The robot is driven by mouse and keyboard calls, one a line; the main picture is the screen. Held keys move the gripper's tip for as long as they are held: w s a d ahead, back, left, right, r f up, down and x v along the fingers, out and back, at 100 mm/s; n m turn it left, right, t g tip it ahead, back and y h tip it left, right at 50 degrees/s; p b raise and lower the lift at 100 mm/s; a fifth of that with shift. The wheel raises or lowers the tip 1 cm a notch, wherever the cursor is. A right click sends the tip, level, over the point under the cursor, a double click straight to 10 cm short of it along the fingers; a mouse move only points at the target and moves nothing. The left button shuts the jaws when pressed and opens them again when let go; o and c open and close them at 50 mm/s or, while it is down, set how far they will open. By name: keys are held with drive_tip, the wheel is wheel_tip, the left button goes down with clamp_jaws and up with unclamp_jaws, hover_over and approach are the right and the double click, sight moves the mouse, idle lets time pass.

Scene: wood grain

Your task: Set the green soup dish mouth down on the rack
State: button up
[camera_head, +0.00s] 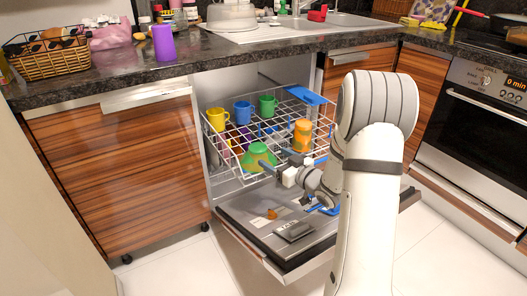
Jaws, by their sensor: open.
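The green soup dish (258,155) is on the white wire rack (222,134) of the open dishwasher, near the rack's front. It looks mouth down, with its narrow foot up and its wide rim low. My gripper (278,164) is open just to the right of the dish, at the rack's front side. One finger overlaps the dish's lower right edge in the picture; I cannot tell whether it touches. The arm hides the rack's right front part.
Yellow (217,118), blue (242,112) and green (266,106) cups stand at the rack's back. An orange cup (302,135) is close to the gripper on the right. The lowered dishwasher door (262,212) lies below. A purple cup (163,42) stands on the counter (125,65).

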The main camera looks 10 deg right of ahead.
drive_tip(key=s+d+r+m+g+h, duration=0.1)
drive_tip(key=s+d+m+g+h, duration=0.15)
drive_tip(key=s+h, duration=0.3)
drive_tip(key=s+d+r+m+g+h, duration=0.2)
drive_tip(key=s+g+h, duration=0.2)
drive_tip(key=s, duration=0.2)
drive_tip(key=s+a+g, duration=0.3)
drive_tip(key=s+a, duration=0.1)
drive_tip(key=s, duration=0.6)
drive_tip(key=s+a+r+m+g+y, duration=0.1)
drive_tip(key=s+a+g, duration=0.3)
drive_tip(key=s, duration=0.6)
drive_tip(key=shift+s+a+r+p, duration=0.15)
drive_tip(key=shift+a+r+p, duration=0.2)
drive_tip(key=shift+a, duration=0.35)
drive_tip(key=shift+g, duration=0.25)
